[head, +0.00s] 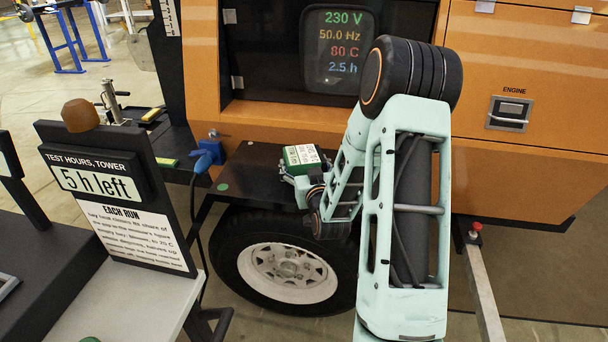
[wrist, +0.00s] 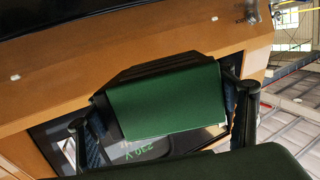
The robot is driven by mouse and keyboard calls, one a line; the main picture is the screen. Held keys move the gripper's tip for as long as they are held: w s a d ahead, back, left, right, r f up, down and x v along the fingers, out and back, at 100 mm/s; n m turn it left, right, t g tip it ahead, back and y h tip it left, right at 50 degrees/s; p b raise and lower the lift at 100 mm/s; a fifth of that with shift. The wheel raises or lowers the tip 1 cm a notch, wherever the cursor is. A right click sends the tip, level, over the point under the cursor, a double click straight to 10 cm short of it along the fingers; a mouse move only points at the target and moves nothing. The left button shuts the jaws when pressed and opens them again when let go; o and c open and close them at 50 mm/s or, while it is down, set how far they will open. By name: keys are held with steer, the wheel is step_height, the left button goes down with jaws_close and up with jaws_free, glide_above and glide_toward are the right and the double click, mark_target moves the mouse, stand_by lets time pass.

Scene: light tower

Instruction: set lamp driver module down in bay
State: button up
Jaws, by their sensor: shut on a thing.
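The lamp driver module (head: 300,155) is a small box with a green side and a white labelled top, in the middle of the head view. My gripper (head: 302,172) is shut on it, over or beside the black fender shelf (head: 245,168) of the orange tower unit. I cannot tell whether the module touches the shelf. In the wrist view the module's green face (wrist: 165,100) sits between my two dark fingers, one on each side. The bay cannot be clearly picked out; my arm hides part of the shelf and the panel behind.
A display (head: 340,50) reading 230 V, 50.0 Hz, 80 C and 2.5 h is set in the dark opening behind. A blue connector (head: 207,157) with a cable is left of the module. A wheel (head: 288,270) is below, and a "5 h left" sign (head: 100,180) stands at left.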

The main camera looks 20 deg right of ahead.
steer(key=shift+w+f+b, duration=0.15)
steer(key=shift+f+b, duration=0.35)
steer(key=shift+f, duration=1.05)
steer(key=shift+f, duration=0.2)
steer(key=o, duration=1.9)
